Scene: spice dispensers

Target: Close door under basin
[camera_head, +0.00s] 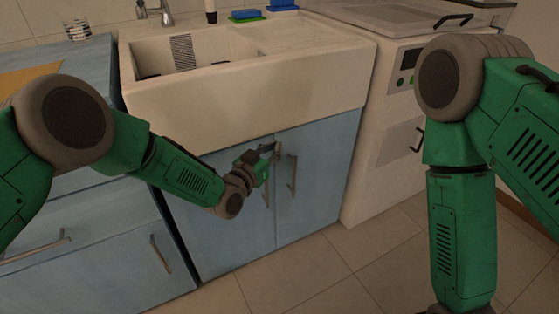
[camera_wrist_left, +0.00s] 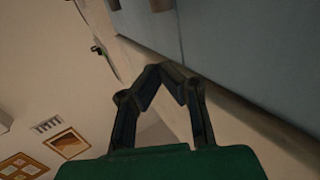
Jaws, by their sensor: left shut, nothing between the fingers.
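The white basin (camera_head: 245,100) stands above a blue cabinet with two doors, a left door (camera_head: 222,235) and a right door (camera_head: 318,185), each with an upright metal handle. Both doors look flush or nearly flush; a small gap cannot be ruled out. My left gripper (camera_head: 274,150) is at the top of the doors near their middle seam, close to the handles and partly covering the left one. In the left wrist view, its fingertips (camera_wrist_left: 162,68) meet, empty, with the blue door surface (camera_wrist_left: 225,45) beyond them. Whether they touch a door I cannot tell. My right gripper is out of view.
A white appliance (camera_head: 385,150) stands right of the basin cabinet. Blue drawers (camera_head: 100,240) with metal handles stand to the left. A faucet (camera_head: 166,14) and sponges (camera_head: 246,15) are at the basin's back. The tiled floor (camera_head: 300,275) in front is clear.

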